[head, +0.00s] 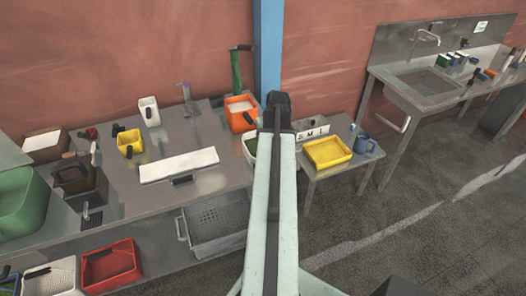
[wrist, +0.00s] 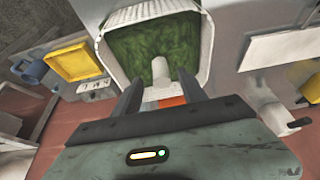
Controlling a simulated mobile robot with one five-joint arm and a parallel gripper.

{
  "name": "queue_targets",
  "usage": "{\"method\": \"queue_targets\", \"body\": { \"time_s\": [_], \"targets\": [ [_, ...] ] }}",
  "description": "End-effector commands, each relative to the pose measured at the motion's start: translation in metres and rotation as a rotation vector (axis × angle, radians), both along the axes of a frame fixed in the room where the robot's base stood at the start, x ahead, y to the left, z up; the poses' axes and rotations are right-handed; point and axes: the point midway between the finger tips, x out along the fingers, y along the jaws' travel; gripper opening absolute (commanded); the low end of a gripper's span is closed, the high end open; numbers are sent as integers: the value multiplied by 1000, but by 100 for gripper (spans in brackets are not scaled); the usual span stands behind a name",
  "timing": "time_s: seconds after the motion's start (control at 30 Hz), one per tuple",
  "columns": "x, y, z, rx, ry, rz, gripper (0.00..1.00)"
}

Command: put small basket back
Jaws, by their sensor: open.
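A white basket (wrist: 203,42) with ribbed sides and leafy green contents fills the upper middle of the wrist view. In the head view this white basket (head: 247,158) shows only in part at the bench's right end; my arm hides the rest. My gripper (wrist: 160,82) is open at the basket's near side. A white rounded tab (wrist: 160,70), which looks like the basket's handle, stands between the fingers. I cannot tell whether the fingers touch it.
An orange tray (head: 232,104) stands behind the basket on the bench. A yellow tray (head: 328,152) and blue mug (head: 361,144) stand on the side table to the right. A white board (head: 180,165) and yellow container (head: 129,141) are to the left. A perforated grey bin (head: 215,230) is below.

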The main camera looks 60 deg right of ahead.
Motion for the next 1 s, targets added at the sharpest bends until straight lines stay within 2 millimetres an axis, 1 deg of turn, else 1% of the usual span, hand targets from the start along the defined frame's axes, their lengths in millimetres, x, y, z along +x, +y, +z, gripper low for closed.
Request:
{"method": "queue_targets", "body": {
  "time_s": [0.07, 0.27, 0.4, 0.47, 0.57, 0.7, 0.77, 1.0],
  "targets": [
    [-1, -2, -2, 0, 0, -3, 50],
    [3, -8, -26, 1, 1, -9, 50],
    [3, -9, -25, 1, 0, -10, 50],
    [4, -10, -29, 1, 0, -10, 50],
    [8, -11, -44, 1, 0, -10, 50],
    [16, -14, -69, 1, 0, -10, 50],
    [19, -16, -75, 1, 0, -10, 50],
    [19, -17, -72, 1, 0, -12, 50]
  ]
}}
